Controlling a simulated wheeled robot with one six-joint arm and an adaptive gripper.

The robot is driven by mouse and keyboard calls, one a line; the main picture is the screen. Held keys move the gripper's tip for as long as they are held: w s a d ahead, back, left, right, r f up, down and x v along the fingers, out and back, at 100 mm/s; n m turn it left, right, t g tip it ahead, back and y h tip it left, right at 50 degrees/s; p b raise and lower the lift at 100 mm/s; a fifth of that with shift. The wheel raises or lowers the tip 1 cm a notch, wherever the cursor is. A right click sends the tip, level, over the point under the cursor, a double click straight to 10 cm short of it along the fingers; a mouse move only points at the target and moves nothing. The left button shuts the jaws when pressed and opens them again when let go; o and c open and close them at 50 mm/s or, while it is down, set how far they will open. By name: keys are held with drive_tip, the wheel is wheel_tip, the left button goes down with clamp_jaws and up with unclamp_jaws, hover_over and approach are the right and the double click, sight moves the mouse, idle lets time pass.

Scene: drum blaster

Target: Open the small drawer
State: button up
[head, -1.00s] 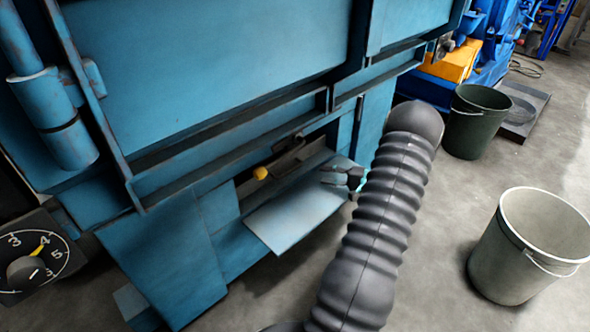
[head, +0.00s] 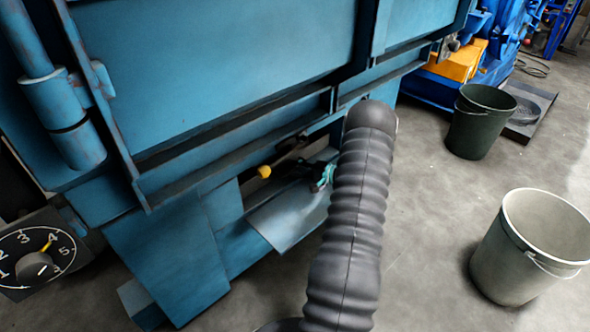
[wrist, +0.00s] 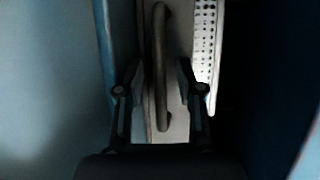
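The small drawer's pale front (wrist: 180,35) shows in the wrist view, with a long dark bar handle (wrist: 158,65) on it. My gripper (wrist: 156,80) is open, with one finger on each side of the handle. The fingers look apart from the handle, though the dim light makes contact hard to judge. In the head view my gripper (head: 318,177) is at the low opening of the blue machine, above a sloping blue-grey plate (head: 275,222). My dark ribbed arm partly covers this area, and the drawer front is hard to make out there.
A yellow knob (head: 264,172) sits left of my gripper. The blue machine (head: 215,80) overhangs the opening. A perforated metal strip (wrist: 204,50) lies right of the handle.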

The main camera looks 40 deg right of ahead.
drive_tip(key=shift+w, duration=0.1)
clamp_jaws()
